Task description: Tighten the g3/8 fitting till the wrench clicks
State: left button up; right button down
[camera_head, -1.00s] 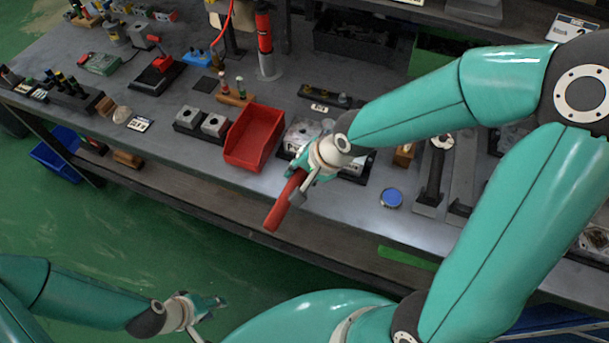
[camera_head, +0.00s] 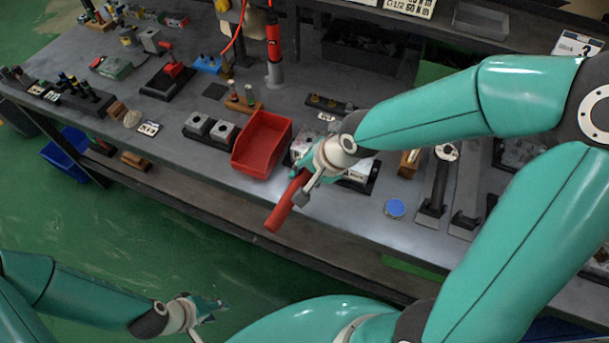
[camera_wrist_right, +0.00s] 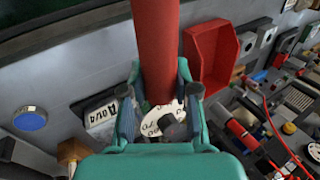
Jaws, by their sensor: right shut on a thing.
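My right gripper (camera_head: 308,180) is shut on the red handle of the wrench (camera_head: 286,204), over the front part of the bench. The handle slants down to the left, past the bench's front edge. In the right wrist view the red handle (camera_wrist_right: 156,45) runs up between the two fingers (camera_wrist_right: 160,85). A white round face with dark lettering (camera_wrist_right: 160,122) lies below it. The g3/8 fitting and the wrench's working end cannot be made out; my gripper covers that spot. My left gripper (camera_head: 208,307) hangs low over the green floor, away from the bench; its jaws are too small to read.
An empty-looking red bin (camera_head: 262,143) stands just left of my right gripper. A white label plate (camera_wrist_right: 100,112) sits beside the gripper. Two grey blocks (camera_head: 210,128) stand left of the bin.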

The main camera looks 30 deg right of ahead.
notch_tip(320, 180, up, 6)
jog(key=p, duration=0.3)
jog(key=shift+r+p, duration=0.25)
jog(key=shift+p, duration=0.15)
jog(key=shift+f, duration=0.1)
